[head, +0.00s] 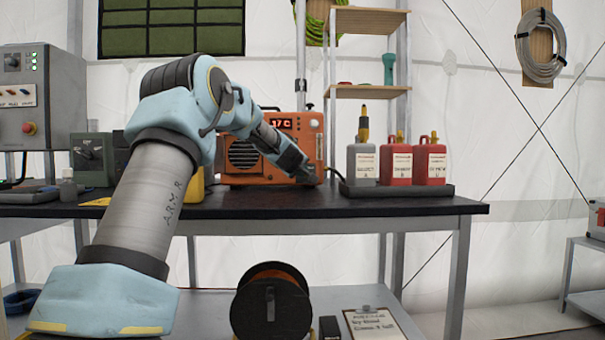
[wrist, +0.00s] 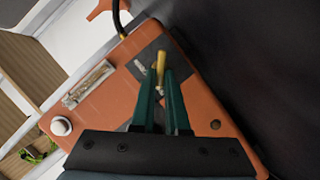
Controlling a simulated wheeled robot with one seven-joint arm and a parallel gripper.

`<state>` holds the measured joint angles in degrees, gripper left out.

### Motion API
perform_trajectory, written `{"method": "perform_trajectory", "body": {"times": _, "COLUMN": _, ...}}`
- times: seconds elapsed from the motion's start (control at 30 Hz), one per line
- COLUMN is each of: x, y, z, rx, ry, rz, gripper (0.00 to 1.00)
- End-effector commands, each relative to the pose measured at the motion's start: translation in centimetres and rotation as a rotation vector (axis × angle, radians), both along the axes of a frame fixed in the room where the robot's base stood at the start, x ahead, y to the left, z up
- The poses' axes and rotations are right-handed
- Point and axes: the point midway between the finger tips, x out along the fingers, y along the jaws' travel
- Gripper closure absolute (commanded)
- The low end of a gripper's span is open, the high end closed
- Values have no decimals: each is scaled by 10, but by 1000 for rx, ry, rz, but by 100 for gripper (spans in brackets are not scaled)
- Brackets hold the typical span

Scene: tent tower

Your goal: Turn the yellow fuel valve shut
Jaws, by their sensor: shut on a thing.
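The yellow fuel valve (wrist: 161,62) is a small yellow lever on a dark plate on the orange heater's side panel, seen in the wrist view. My gripper (wrist: 164,78) has its two green fingers around the valve, shut on it. In the head view my gripper (head: 312,180) reaches the lower right of the orange heater (head: 243,158), and the valve is hidden there. The heater shows a red "17 C" display (head: 284,123).
A dark tray (head: 400,190) with a grey bottle (head: 362,165) and two red bottles (head: 397,165) stands right of my gripper on the black bench (head: 400,205). A black hose (wrist: 118,20) meets the heater near the valve. Shelves (head: 368,92) rise behind.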

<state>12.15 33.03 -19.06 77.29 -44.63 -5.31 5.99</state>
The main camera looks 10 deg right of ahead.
Motion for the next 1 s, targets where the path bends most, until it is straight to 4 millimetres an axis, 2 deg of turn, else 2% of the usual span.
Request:
{"method": "perform_trajectory", "body": {"times": 0.03, "x": 1, "y": 1, "z": 1, "rx": -2, "ry": 0, "rz": 2, "gripper": 100}}
{"method": "perform_trajectory", "body": {"times": 0.07, "x": 1, "y": 1, "z": 1, "rx": -2, "ry": 0, "rz": 2, "gripper": 84}}
{"method": "perform_trajectory", "body": {"times": 0.3, "x": 0, "y": 0, "z": 0, "rx": -1, "ry": -1, "rz": 2, "gripper": 57}}
{"method": "perform_trajectory", "body": {"times": 0.67, "x": -5, "y": 4, "z": 2, "rx": 0, "ry": -1, "rz": 1, "gripper": 57}}
{"method": "perform_trajectory", "body": {"times": 0.77, "x": -17, "y": 10, "z": 5, "rx": -1, "ry": -1, "rz": 3, "gripper": 57}}
{"method": "perform_trajectory", "body": {"times": 1.0, "x": -57, "y": 31, "z": 17, "rx": 0, "ry": -3, "rz": 3, "gripper": 57}}
